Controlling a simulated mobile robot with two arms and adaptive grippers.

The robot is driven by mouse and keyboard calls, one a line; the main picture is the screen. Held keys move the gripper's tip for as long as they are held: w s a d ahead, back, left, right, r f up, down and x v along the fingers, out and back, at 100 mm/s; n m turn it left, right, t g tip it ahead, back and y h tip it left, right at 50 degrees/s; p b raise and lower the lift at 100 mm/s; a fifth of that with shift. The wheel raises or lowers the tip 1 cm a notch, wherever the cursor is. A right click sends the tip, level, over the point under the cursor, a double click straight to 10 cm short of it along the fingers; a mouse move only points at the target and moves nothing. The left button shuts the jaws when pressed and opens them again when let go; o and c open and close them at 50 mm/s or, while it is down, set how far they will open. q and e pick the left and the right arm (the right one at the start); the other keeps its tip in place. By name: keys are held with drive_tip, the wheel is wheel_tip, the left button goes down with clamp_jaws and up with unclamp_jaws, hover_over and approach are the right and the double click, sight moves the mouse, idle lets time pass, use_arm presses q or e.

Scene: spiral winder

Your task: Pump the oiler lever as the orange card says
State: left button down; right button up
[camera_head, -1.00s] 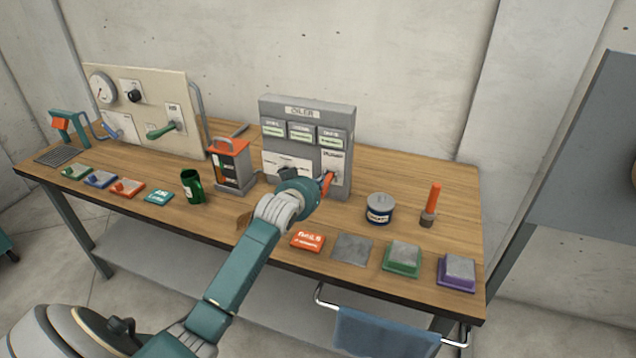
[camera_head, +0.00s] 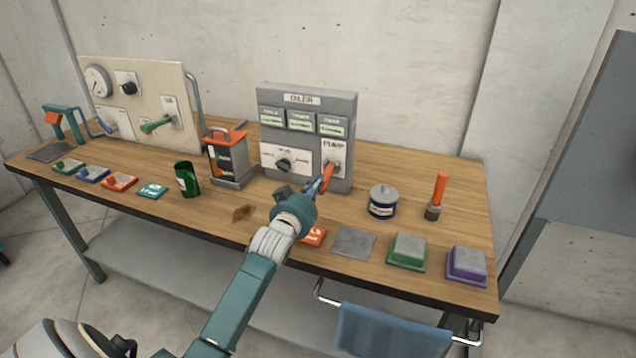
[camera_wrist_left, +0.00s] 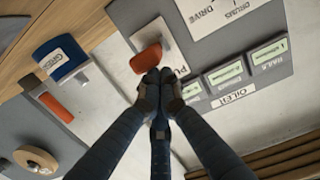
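The grey oiler box (camera_head: 308,115) stands at the back of the bench, with a dial (camera_head: 284,164) and a panel marked PUMP. Its orange pump lever (camera_head: 329,174) sticks out at the lower right; in the left wrist view the lever (camera_wrist_left: 147,59) lies just past the fingertips. My left gripper (camera_head: 315,186) is in front of the lever. Its fingers (camera_wrist_left: 158,77) are together at the tips, with nothing visible between them; whether they touch the lever is unclear. The orange card (camera_head: 316,237) lies flat on the bench, partly hidden by my left wrist. My right gripper is out of view.
A blue grease tin (camera_head: 382,203) and an orange-handled tool (camera_head: 438,194) stand to the right. A dark green can (camera_head: 187,180) and an orange-topped rack (camera_head: 229,160) stand to the left. Coloured pads line the front edge. A grey plate (camera_head: 354,242) lies beside the card.

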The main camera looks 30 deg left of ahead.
use_arm(q)
drive_tip(key=shift+s+f+b, duration=0.1)
drive_tip(key=shift+f+b, duration=0.45)
drive_tip(key=shift+f, duration=1.25)
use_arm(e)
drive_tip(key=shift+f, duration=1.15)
use_arm(q)
drive_tip(key=shift+f, duration=0.1)
